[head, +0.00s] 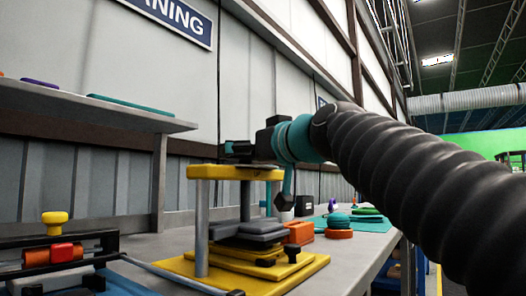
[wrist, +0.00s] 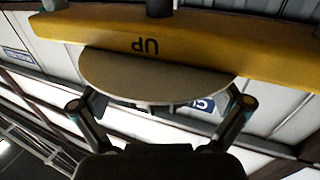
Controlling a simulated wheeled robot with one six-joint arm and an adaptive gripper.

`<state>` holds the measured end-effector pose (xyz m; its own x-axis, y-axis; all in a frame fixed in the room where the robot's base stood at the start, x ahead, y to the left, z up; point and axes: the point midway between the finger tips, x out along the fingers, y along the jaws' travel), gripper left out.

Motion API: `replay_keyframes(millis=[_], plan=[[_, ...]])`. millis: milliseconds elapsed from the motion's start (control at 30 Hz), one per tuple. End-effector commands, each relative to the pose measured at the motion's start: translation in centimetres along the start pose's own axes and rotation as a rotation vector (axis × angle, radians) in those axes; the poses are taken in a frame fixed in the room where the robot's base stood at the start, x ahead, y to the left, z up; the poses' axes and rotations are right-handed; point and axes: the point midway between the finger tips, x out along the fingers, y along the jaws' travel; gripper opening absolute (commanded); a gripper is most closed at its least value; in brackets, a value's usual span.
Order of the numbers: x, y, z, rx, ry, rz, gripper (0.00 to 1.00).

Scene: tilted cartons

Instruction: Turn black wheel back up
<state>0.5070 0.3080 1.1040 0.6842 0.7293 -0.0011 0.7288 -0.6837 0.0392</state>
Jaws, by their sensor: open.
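In the wrist view a broad half-round disc (wrist: 160,78), tan-grey in this light, sits against a yellow crossbar (wrist: 200,42) marked UP, which appears upside down. I take this disc to be the wheel; its black colour does not show clearly there. My gripper (wrist: 162,103) is open, with one finger near each side of the disc and nothing visibly held. I cannot tell whether the fingers touch it. In the head view my gripper is at the top of the yellow press (head: 202,228), just above its crossbar; the wheel cannot be told apart from it there.
Dark grey plates (head: 250,233) lie in the press under the crossbar. An orange block (head: 298,233) and a teal dome (head: 338,221) stand to its right. A black frame with a yellow knob (head: 55,218) stands at left. A grey shelf (head: 90,108) overhangs behind.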

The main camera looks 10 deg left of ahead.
Motion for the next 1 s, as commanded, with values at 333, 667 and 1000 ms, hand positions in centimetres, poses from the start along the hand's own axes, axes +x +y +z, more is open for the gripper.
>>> replay_keyframes(millis=[333,667,1000], plan=[[1.39,-0.02,-0.04,0.000,0.001,0.000,1.00],[1.36,0.00,-0.03,0.000,0.001,0.000,0.53],[1.37,0.08,0.04,0.000,0.000,-0.019,0.53]])
